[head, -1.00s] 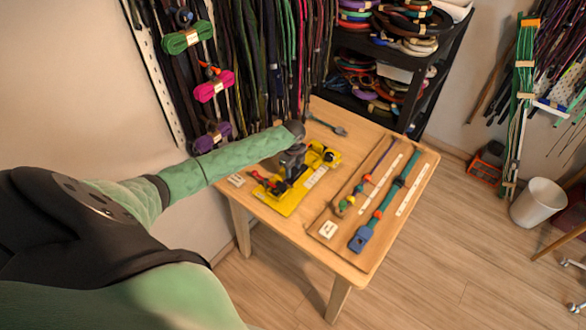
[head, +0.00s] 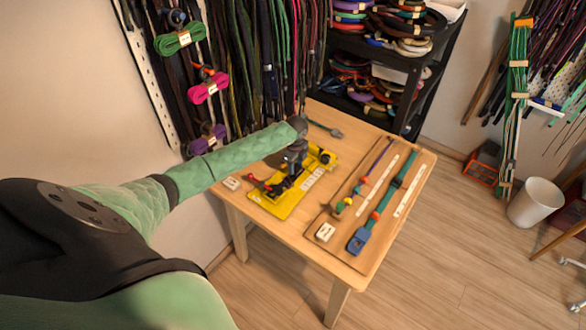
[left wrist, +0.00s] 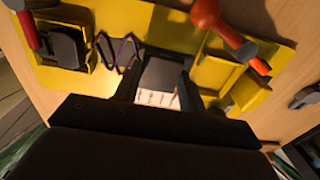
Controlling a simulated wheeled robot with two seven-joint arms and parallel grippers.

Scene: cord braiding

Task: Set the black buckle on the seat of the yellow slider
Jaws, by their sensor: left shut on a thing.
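The yellow fixture (head: 314,177) lies on the wooden table, and it also spans the left wrist view (left wrist: 120,15). My left gripper (head: 288,180) points down over the middle of it. In the left wrist view the gripper (left wrist: 158,88) is shut on a dark block, which I take as the black buckle (left wrist: 162,74). The block sits between the fingers, low over the fixture; whether it touches is hidden. Yellow blocks (left wrist: 217,72) stand to the right of it; I cannot tell which is the slider. My right gripper is not in view.
A red-handled part (left wrist: 207,14) rises near the fingers at the right. A black part (left wrist: 68,47) sits in a yellow holder at the left. A wooden board (head: 379,222) with cords lies right of the fixture. A white block (head: 231,183) lies left of it.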

